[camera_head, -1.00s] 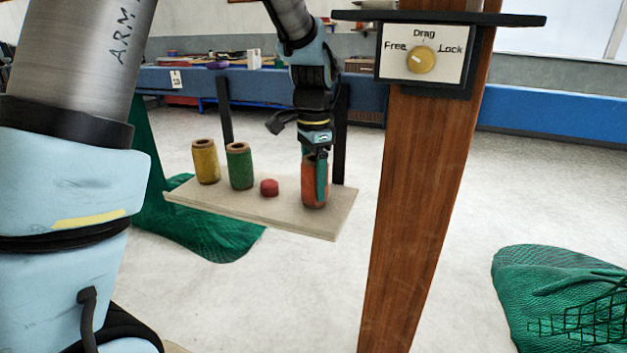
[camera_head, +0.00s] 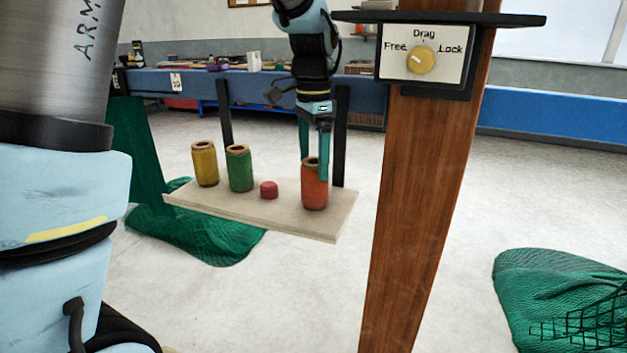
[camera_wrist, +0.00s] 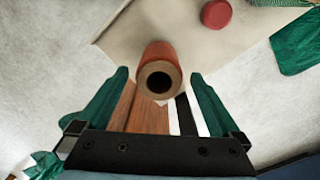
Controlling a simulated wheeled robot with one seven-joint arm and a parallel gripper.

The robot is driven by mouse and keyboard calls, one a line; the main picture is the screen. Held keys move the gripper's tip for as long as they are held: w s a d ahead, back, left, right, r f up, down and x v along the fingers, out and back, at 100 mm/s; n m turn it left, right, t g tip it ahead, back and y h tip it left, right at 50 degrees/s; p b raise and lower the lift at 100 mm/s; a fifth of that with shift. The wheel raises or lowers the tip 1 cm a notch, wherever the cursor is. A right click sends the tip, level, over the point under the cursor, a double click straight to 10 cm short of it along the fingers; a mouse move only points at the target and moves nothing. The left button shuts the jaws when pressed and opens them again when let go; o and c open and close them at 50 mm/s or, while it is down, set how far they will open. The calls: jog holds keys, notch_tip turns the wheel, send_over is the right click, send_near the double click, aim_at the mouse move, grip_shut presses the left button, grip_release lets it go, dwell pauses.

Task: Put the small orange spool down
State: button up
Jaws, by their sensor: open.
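The small orange spool (camera_head: 314,188) stands upright on the right end of the pale board (camera_head: 250,208). My gripper (camera_head: 315,170) is above it in the head view, with its green fingers apart and reaching down around the spool's upper part. In the wrist view the orange spool (camera_wrist: 158,73) shows its top hole, lying beyond and between the open fingertips of my gripper (camera_wrist: 158,80), with a gap on each side. Nothing is held.
A yellow spool (camera_head: 205,163), a green spool (camera_head: 240,168) and a small red piece (camera_head: 269,190) stand on the board to the left. A wooden post (camera_head: 425,200) with a dial panel (camera_head: 423,53) rises at the right. Green netting (camera_head: 205,235) lies on the floor below.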

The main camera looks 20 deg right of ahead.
notch_tip(320, 180, up, 6)
jog(key=r, duration=0.1)
jog(key=w+a+f+n, duration=0.1)
jog(key=a+f+n, duration=0.4)
jog(key=a, duration=0.4)
jog(key=w+a+f+n, duration=0.1)
jog(key=a+f+n, duration=0.35)
jog(key=a, duration=0.45)
jog(key=s+a+f+n, duration=0.3)
jog(key=a, duration=0.3)
jog(key=s+a+f+n+t, duration=0.1)
jog(key=s+a+f+n, duration=0.1)
jog(key=a, duration=0.4)
jog(key=shift+s+a+f+n+t, duration=0.3)
jog(key=shift+s+f+n, duration=0.1)
jog(key=shift+f+n, duration=0.55)
